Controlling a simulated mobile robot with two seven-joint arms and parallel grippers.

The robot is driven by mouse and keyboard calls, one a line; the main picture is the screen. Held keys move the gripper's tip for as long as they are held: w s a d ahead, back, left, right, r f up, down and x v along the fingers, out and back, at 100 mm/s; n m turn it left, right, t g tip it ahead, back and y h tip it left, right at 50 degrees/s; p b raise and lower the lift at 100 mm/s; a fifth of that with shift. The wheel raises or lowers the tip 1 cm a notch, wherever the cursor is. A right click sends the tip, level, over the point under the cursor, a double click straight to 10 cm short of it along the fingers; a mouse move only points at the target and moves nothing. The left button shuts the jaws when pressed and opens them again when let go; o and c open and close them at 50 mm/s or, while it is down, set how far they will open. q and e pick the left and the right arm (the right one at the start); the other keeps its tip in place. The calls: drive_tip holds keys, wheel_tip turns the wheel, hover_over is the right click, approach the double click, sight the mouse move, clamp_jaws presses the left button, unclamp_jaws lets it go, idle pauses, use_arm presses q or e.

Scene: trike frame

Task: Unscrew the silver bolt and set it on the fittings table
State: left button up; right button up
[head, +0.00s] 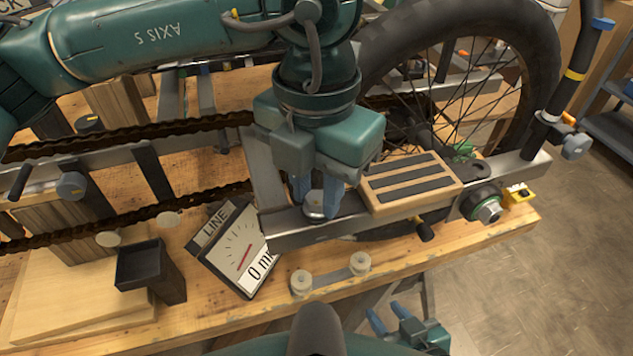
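A silver bolt (315,208) with a round head sits at the near left end of the grey metal frame rail (300,236). My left gripper (317,200) points down over it, with a blue fingertip on each side of the head, seemingly touching it. The bolt's shank is hidden. My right gripper (388,314) is low at the near edge of the picture, its two blue fingertips apart with nothing between them. I cannot pick out the fittings table with certainty.
A wooden block with dark strips (412,183) and a hex-headed fitting (488,210) lie along the rail to the right. A dial gauge (240,250) and black holder (150,269) stand left. The wheel (455,22) fills the back. Floor (560,290) is clear at right.

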use_arm(q)
drive_tip(key=shift+c, duration=1.3)
drive_tip(key=n, duration=0.8)
drive_tip(key=shift+n, duration=0.3)
drive_tip(key=n, duration=0.3)
drive_tip(key=o, duration=0.5)
